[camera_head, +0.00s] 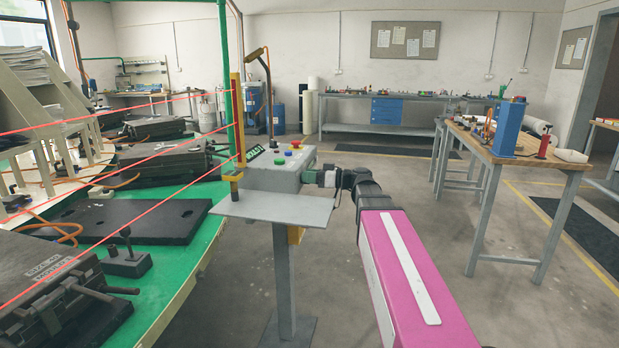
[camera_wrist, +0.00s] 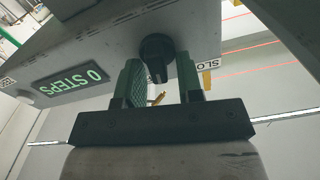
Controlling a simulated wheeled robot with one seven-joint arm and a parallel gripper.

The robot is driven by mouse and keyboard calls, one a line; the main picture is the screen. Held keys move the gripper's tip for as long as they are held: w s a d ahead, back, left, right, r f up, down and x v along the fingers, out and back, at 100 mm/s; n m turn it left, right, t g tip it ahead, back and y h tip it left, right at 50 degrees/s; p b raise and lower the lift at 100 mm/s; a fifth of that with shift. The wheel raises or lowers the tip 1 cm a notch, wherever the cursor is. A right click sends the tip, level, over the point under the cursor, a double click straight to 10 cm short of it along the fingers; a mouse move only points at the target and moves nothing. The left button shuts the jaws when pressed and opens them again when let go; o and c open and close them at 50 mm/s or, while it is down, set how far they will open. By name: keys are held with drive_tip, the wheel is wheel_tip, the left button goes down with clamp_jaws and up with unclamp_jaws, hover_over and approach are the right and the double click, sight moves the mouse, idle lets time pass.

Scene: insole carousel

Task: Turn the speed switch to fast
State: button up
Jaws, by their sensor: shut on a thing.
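The speed switch is a black knob (camera_wrist: 157,56) on the face of the grey control box (camera_head: 285,178). My gripper (camera_wrist: 160,72) has its green fingers on either side of the knob, shut on it. The knob's grip bar points roughly down in the wrist view. A label reading "SLO" (camera_wrist: 208,64), partly covered, is right of the knob. A green display (camera_wrist: 78,86) reading "0 STEPS" is on its left, and a cut-off label (camera_wrist: 6,82) is at the far left edge. In the head view my gripper (camera_head: 318,177) reaches the box's right side; the knob is hidden there.
Red, green and blue buttons (camera_head: 288,153) sit on top of the box. A grey shelf plate (camera_head: 275,207) and post stand below it. The green carousel (camera_head: 190,262) with dark moulds and red light beams is at left. Open floor lies to the right, before a wooden bench (camera_head: 500,150).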

drive_tip(key=shift+w+f+m, duration=0.1)
drive_tip(key=shift+w+m, duration=0.05)
drive_tip(key=shift+m, duration=0.9)
drive_tip(key=shift+w+m, duration=0.1)
drive_tip(key=shift+m, duration=0.95)
drive_tip(key=shift+d, duration=0.1)
drive_tip(key=o, duration=0.6)
drive_tip(key=shift+d, duration=0.1)
drive_tip(key=v, duration=1)
drive_tip(key=shift+s+d, duration=0.15)
drive_tip(key=shift+d, duration=0.15)
